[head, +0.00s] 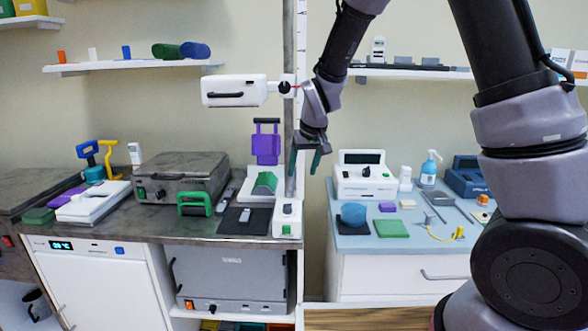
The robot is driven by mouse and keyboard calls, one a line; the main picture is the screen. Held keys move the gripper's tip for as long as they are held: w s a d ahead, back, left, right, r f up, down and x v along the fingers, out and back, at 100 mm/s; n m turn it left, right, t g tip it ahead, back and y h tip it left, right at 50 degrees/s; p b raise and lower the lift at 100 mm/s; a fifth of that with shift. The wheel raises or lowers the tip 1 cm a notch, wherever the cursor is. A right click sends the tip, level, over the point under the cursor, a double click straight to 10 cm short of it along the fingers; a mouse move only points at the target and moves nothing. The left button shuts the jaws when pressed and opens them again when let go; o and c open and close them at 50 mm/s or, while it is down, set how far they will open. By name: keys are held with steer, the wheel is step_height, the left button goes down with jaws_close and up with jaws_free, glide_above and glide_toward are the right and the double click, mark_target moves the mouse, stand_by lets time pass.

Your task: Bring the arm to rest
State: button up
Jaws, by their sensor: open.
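My arm comes down from the top right, and my gripper (304,163) hangs in the air, fingers pointing down. Its two greenish fingers are apart, and I see nothing between them. It is in front of the grey vertical post (290,120), in the picture above the gap between the left counter and the right blue-topped cabinet. The base of my arm fills the right side and hides part of the right counter.
A white arm-like unit (234,91) sticks out left of the post. The left counter (150,222) holds a grey metal box (178,175), a green-handled item (195,203) and a purple stand (266,145). The right counter (362,243) holds a white device (364,177). Shelves (130,66) line the wall.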

steer(key=s+d+r+m+t+y, duration=0.1)
steer(key=s+d+r+m, duration=0.1)
steer(key=s+d+r, duration=0.4)
steer(key=s+d+r+m, duration=0.2)
steer(key=d+r, duration=0.7)
steer(key=r, duration=0.1)
steer(key=s+d+r+m+t, duration=0.1)
steer(key=s+d+r, duration=0.2)
steer(key=s, duration=0.4)
steer(key=s+d+r+m+t, duration=0.1)
steer(key=s+d+r+m, duration=0.1)
steer(key=s, duration=0.5)
steer(key=d+r, duration=0.1)
steer(key=d, duration=0.1)
steer(key=shift+s+d+h, duration=0.3)
steer(key=shift+s+h, duration=0.1)
steer(key=shift+r, duration=0.1)
steer(key=shift+c, duration=0.3)
